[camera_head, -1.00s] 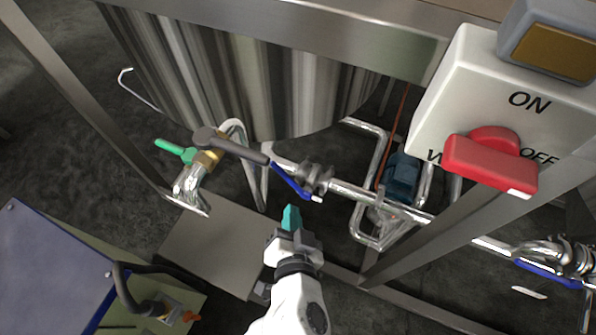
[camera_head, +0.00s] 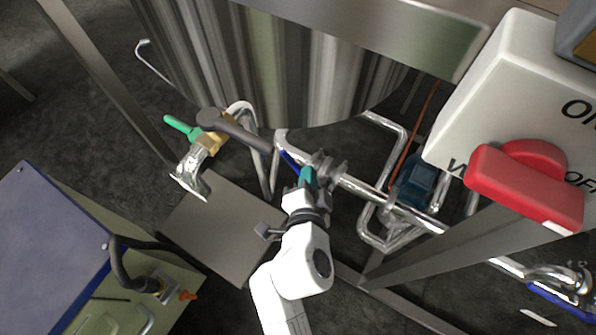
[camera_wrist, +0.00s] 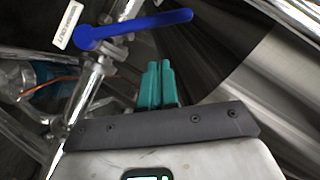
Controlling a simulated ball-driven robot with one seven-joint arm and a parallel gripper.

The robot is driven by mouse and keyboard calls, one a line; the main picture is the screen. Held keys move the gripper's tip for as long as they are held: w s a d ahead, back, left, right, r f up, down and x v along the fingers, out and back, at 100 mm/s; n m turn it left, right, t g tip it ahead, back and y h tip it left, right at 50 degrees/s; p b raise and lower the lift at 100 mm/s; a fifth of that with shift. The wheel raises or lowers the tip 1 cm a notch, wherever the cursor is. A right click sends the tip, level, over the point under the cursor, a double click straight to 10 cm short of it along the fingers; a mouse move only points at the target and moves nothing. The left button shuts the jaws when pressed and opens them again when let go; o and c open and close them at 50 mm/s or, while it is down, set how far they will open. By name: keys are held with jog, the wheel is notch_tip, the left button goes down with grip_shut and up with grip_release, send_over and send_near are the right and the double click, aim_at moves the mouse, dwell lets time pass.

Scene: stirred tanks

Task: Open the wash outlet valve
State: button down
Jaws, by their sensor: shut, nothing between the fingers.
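A valve with a blue lever handle (camera_head: 289,160) sits on the shiny pipe below the tank; my arm partly hides it. In the wrist view the blue lever (camera_wrist: 140,25) lies across the top, with its pivot at the left and its free end at the right. A white label (camera_wrist: 68,24) is beside the pivot; I cannot read all of its text. My gripper (camera_head: 307,175) has teal fingers, shut and empty, close to the lever in the head view. In the wrist view the fingers (camera_wrist: 158,82) stand below the lever, with a gap between them in the picture.
A green-handled valve (camera_head: 182,127) and a grey lever (camera_head: 240,131) are to the left. A white switch box (camera_head: 515,90) with a red knob (camera_head: 525,180) is at the right. Another blue lever (camera_head: 560,301) is at the lower right. A steel frame post (camera_head: 440,247) stands right of my arm.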

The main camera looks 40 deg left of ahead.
aim_at(296, 164)
jog(key=shift+w+a+f+b, duration=0.1)
jog(key=shift+a+f+b, duration=0.3)
jog(key=shift+a+f, duration=0.4)
jog(key=shift+w+a+f+b, duration=0.1)
jog(key=shift+a+f+b, duration=0.35)
jog(key=shift+a, duration=0.45)
jog(key=shift+f, duration=0.1)
jog(key=shift+s+a+f+n+h, duration=0.1)
jog(key=shift+a+f+n+h, duration=0.1)
jog(key=shift+a+n+h, duration=0.15)
jog(key=a+f+b, duration=0.1)
jog(key=b, duration=0.1)
jog(key=a+b, duration=0.1)
jog(key=b, duration=0.1)
jog(key=shift+s+a+f, duration=0.3)
jog(key=shift+s+f, duration=0.05)
jog(key=shift+a, duration=0.1)
jog(key=shift+r, duration=0.1)
